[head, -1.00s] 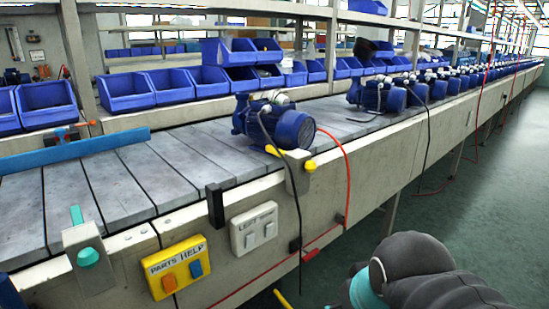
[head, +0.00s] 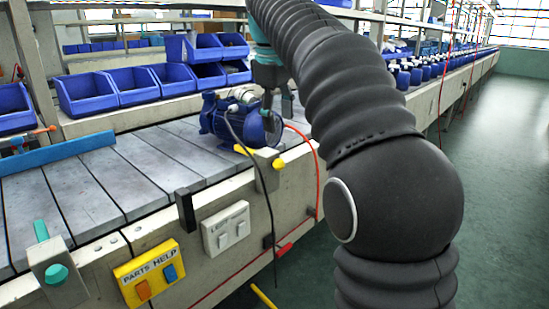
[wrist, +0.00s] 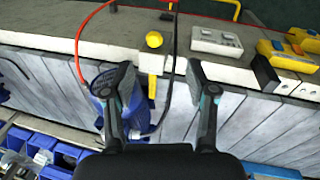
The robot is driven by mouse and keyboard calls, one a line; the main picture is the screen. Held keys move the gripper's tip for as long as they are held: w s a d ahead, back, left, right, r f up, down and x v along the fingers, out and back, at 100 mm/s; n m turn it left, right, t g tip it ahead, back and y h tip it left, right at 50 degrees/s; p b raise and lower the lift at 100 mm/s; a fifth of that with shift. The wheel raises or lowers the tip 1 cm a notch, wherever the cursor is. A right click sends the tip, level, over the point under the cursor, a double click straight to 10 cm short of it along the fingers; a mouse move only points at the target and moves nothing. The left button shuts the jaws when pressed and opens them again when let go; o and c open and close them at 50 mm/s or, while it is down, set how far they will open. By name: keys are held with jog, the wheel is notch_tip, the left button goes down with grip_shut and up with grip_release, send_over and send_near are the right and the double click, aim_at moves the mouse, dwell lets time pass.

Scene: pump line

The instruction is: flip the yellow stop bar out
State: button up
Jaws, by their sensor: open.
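The yellow stop bar (head: 243,149) shows as a short yellow piece at the belt's near edge, in front of the blue pump (head: 222,117). It sits at a grey bracket with a round yellow knob (head: 279,163). In the wrist view the yellow bar (wrist: 152,86) points from the bracket towards the belt, beside the pump, with the knob (wrist: 154,39) at its other end. My gripper (head: 278,106) is beside the pump's right end. In the wrist view its open fingers (wrist: 160,76) stand either side of the bar in the picture, with nothing held; contact is not visible.
A black cable (head: 262,200) and a red hose (head: 316,170) hang near the bracket. A switch box (head: 226,229) and a yellow PARTS HELP box (head: 149,272) are on the front rail. Blue bins (head: 88,95) line the back.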

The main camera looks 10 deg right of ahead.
aim_at(279, 159)
jog(key=shift+n, duration=0.4)
jog(key=b+x, duration=0.1)
jog(key=x, duration=0.3)
jog(key=w+b+x, duration=0.1)
jog(key=x, duration=0.4)
jog(key=w+b+x, duration=0.1)
jog(key=x, duration=0.3)
jog(key=shift+a+b, duration=0.15)
jog(key=shift+b, duration=0.15)
grip_shut()
